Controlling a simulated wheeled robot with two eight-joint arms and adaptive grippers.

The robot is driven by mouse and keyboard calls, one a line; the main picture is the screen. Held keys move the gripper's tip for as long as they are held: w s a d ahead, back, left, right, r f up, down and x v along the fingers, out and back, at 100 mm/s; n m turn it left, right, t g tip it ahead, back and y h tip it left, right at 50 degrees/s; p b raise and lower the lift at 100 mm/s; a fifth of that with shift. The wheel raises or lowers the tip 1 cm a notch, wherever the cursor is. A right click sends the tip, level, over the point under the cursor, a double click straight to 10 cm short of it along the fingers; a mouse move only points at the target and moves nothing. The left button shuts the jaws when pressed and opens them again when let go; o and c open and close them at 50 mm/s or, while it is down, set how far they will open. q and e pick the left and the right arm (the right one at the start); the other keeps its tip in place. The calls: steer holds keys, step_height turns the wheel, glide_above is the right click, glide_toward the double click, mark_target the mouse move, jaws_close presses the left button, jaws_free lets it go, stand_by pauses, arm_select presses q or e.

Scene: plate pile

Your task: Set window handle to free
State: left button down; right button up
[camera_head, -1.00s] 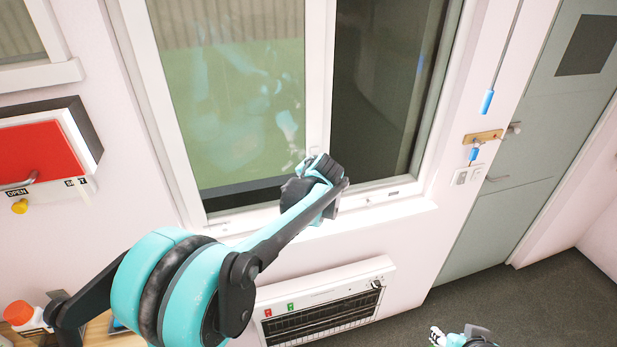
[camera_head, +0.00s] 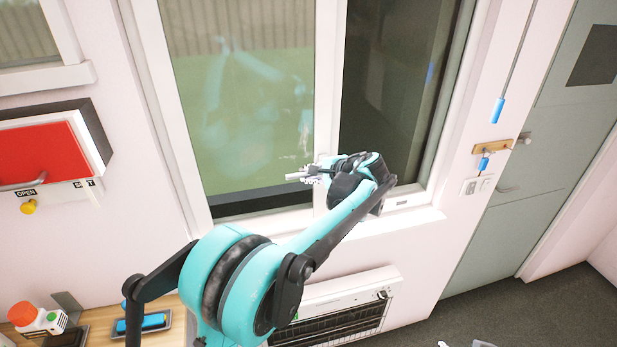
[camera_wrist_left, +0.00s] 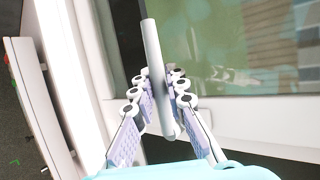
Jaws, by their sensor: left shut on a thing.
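The window handle (camera_head: 295,176) is a light grey bar on the window's middle frame post. In the head view it sticks out to the left, roughly level. My left gripper (camera_head: 311,174) comes at it from the right and is shut on it. In the left wrist view the handle (camera_wrist_left: 153,60) is a long pale rod running between the fingers of the left gripper (camera_wrist_left: 160,92). Its mount on the frame is mostly hidden by the gripper. Only a scrap of my right gripper (camera_head: 480,343) shows at the bottom edge, and its fingers cannot be made out.
The window sill (camera_head: 415,219) runs below the window, with a heater (camera_head: 340,308) under it. A red-fronted box (camera_head: 45,155) is on the left wall. A grey door (camera_head: 545,140) is at right.

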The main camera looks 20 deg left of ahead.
arm_select(q)
steer(key=shift+r, duration=0.1)
stand_by(0.4)
steer(key=c, duration=1.8)
jaws_free()
steer(key=shift+d, duration=0.1)
steer(key=v, duration=1.2)
steer(key=shift+w, duration=0.1)
steer(key=s+a+f+n+h+b, duration=0.2)
steer(key=s+a+f+h+b, duration=0.1)
steer(key=s+f+b, duration=0.45)
steer(key=s+a+f+n+h+b, duration=0.15)
steer(key=s+f+b, duration=0.25)
steer(key=s+f, duration=0.55)
steer(key=s+d+f+n+h+b, duration=0.1)
steer(key=s+f+h+b, duration=0.1)
steer(key=f, duration=0.4)
steer(key=s+d+f+n+h+b, duration=0.1)
steer(key=s+f+n+b, duration=0.1)
steer(key=s+f+b, duration=0.2)
steer(key=s+f+n+t+h+b, duration=0.1)
steer(key=s+f+n+h+b, duration=0.1)
steer(key=s+f, duration=0.4)
steer(key=shift+d+f+h+b, duration=0.2)
steer(key=shift+f+b, duration=0.2)
steer(key=shift+f, duration=0.6)
steer(key=shift+d+f+h+b, duration=0.2)
steer(key=shift+f+b, duration=0.15)
steer(key=shift+f, duration=0.65)
